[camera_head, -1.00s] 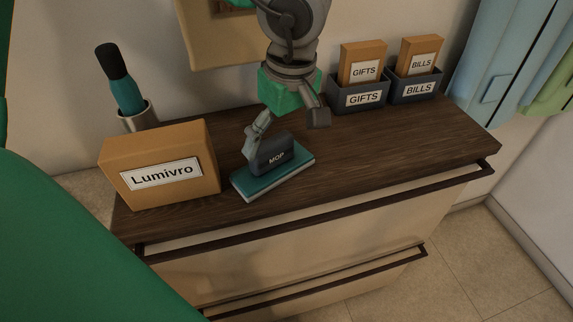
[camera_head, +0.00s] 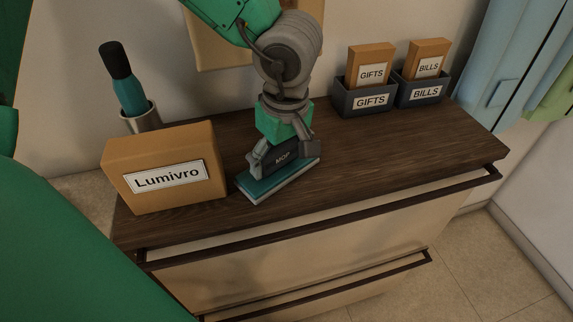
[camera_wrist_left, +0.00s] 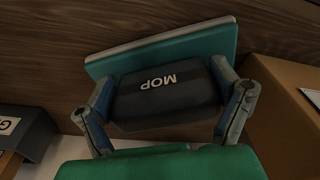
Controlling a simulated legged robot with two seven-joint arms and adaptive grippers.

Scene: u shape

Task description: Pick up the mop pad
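The mop pad (camera_head: 262,188) lies flat on the dark wooden cabinet top, a teal and white pad with a dark block labelled MOP on it. It also shows in the left wrist view (camera_wrist_left: 170,52). My left gripper (camera_head: 281,158) comes down over it from above. Its two fingers sit against opposite ends of the dark block, as the left wrist view (camera_wrist_left: 163,76) shows, with no clear gap at either side. The pad still appears to rest on the cabinet top. My right gripper is not in view.
A brown Lumivro box (camera_head: 164,168) stands close to the left of the pad. Behind it a metal cup (camera_head: 143,121) holds a teal and black bottle-like object (camera_head: 125,80). GIFTS (camera_head: 366,97) and BILLS (camera_head: 424,91) holders stand at the back right. The cabinet top right of the pad is clear.

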